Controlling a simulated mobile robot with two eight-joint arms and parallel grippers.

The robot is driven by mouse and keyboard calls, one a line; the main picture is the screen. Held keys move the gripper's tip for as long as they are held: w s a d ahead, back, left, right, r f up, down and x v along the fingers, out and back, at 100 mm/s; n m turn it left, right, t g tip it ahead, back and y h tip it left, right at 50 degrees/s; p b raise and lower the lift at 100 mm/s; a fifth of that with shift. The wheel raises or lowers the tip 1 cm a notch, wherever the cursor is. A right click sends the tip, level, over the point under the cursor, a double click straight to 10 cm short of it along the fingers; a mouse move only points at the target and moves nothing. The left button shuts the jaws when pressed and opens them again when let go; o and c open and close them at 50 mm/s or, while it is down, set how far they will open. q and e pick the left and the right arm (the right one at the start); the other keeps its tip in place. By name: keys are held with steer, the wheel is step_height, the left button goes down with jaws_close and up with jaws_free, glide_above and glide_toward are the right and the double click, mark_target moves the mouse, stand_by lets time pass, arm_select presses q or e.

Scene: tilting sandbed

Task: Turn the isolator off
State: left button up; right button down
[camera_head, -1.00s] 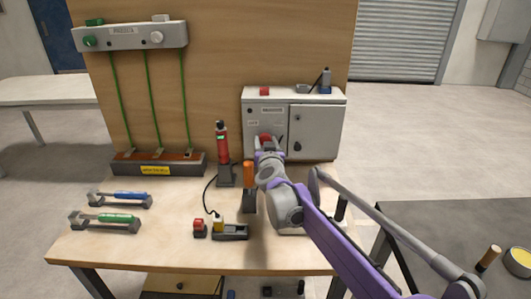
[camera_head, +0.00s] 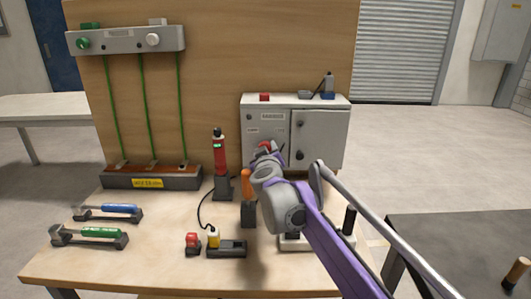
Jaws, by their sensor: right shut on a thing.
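The isolator is a red rotary handle (camera_head: 265,147) on the left front of the grey cabinet (camera_head: 323,139), mostly covered by my gripper. My right gripper (camera_head: 268,153) is at the handle with its jaws closed on it. The jaw tips are small here and partly hidden by my wrist. The handle's exact angle cannot be told. My left gripper is not in view.
On the table stand a red tester (camera_head: 220,155) in a dark holder and an orange-handled tool (camera_head: 246,184). A red padlock-like block (camera_head: 193,243) and a yellow-topped black unit (camera_head: 228,248) lie in front. Blue (camera_head: 118,208) and green (camera_head: 100,232) handled tools rest at left.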

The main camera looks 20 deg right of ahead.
steer(key=shift+a+f, duration=0.1)
steer(key=shift+c, duration=1.6)
jaws_free()
steer(key=shift+s, duration=0.1)
steer(key=p+v, duration=0.1)
steer(key=v, duration=0.9)
steer(key=shift+s, duration=0.35)
